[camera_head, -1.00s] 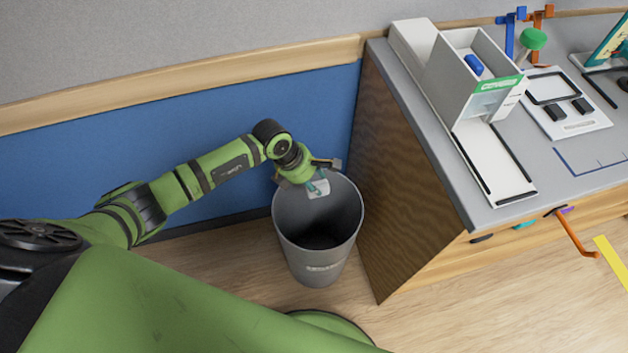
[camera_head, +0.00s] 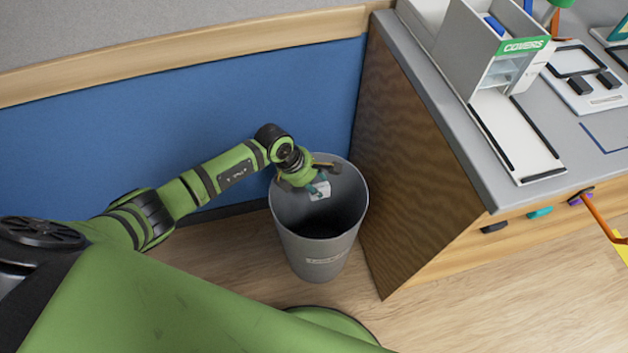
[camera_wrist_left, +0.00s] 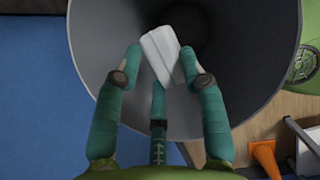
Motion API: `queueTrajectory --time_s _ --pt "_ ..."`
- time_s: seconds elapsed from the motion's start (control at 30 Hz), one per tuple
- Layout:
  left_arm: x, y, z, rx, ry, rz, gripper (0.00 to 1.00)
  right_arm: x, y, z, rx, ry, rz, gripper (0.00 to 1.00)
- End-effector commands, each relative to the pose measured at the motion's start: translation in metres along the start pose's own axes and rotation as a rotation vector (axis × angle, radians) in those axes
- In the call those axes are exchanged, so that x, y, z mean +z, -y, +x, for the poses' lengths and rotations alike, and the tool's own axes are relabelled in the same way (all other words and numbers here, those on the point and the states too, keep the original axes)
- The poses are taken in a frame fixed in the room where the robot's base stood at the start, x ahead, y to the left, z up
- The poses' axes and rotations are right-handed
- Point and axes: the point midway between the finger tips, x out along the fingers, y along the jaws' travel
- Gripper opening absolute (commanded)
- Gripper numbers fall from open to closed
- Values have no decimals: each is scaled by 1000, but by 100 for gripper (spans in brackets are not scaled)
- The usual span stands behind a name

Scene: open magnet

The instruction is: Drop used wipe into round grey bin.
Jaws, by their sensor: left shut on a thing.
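The round grey bin (camera_head: 319,262) stands on the floor between the blue wall panel and the cabinet. My left gripper (camera_head: 320,183) is over the bin's mouth, at its back left side. It is shut on the used wipe (camera_head: 320,191), a small whitish folded piece. In the left wrist view the wipe (camera_wrist_left: 166,54) sits between the teal fingertips of the left gripper (camera_wrist_left: 162,70), with the grey bin wall (camera_wrist_left: 265,60) all round behind it. The bin's inside is dark and its bottom is hard to make out. My right gripper is not in view.
The wooden cabinet (camera_head: 415,170) with a grey top stands close to the bin's right side. A white dispenser (camera_head: 490,50) is on that top. The blue panel (camera_head: 100,150) is behind my left arm. An orange cone (camera_wrist_left: 265,155) shows in the left wrist view.

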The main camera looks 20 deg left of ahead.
Motion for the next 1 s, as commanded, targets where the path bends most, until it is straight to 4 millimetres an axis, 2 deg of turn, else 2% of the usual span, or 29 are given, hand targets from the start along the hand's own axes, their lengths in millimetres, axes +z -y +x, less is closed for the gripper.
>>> queueTrajectory --time_s 0.2,0.23,0.3,0.33,1.0 --pt "0 0 0 0 1 0 14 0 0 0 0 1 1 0" --pt "0 0 0 0 0 0 49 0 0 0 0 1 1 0" --pt "0 0 0 0 0 0 66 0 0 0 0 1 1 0" --pt "0 0 0 0 0 0 68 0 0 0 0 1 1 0" --pt "1 0 -1 0 1 0 68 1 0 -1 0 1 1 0"
